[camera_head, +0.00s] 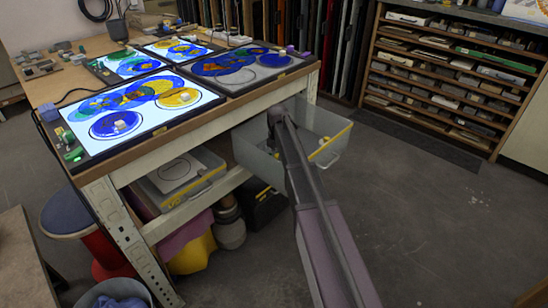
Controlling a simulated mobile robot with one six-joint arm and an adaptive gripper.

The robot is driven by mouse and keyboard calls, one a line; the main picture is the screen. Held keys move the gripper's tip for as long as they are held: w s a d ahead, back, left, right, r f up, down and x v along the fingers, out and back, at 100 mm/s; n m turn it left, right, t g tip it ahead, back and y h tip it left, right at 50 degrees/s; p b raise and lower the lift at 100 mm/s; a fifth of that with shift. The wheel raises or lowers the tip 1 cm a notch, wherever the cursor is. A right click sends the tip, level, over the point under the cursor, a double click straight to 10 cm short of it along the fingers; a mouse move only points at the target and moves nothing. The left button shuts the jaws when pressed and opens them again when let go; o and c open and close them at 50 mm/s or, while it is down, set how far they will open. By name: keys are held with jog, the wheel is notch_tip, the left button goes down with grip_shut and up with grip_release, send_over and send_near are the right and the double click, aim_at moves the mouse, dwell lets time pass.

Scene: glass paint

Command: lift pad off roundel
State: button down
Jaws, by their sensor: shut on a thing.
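Painted glass roundels lie on lit panels on the workbench. On the front panel are a blue roundel (104,126) with a small pale block, perhaps a pad (121,125), on it, and a yellow roundel (170,99) with another pale block (186,96). Which roundel and pad the task means I cannot tell. My arm reaches up from the bottom right to beside the bench's right end. My gripper cannot be made out; it is hidden or out of view, and so is anything in it.
A darker panel (287,69) with blue glass lies at the bench's right end. A slotted rack (455,70) stands at the back right. A stool (68,213) is at the left. The floor at right is clear.

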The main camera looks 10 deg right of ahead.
aim_at(277, 155)
jog(key=shift+r+p, duration=4.65)
jog(key=shift+r, duration=0.15)
jog(key=shift+r, duration=0.1)
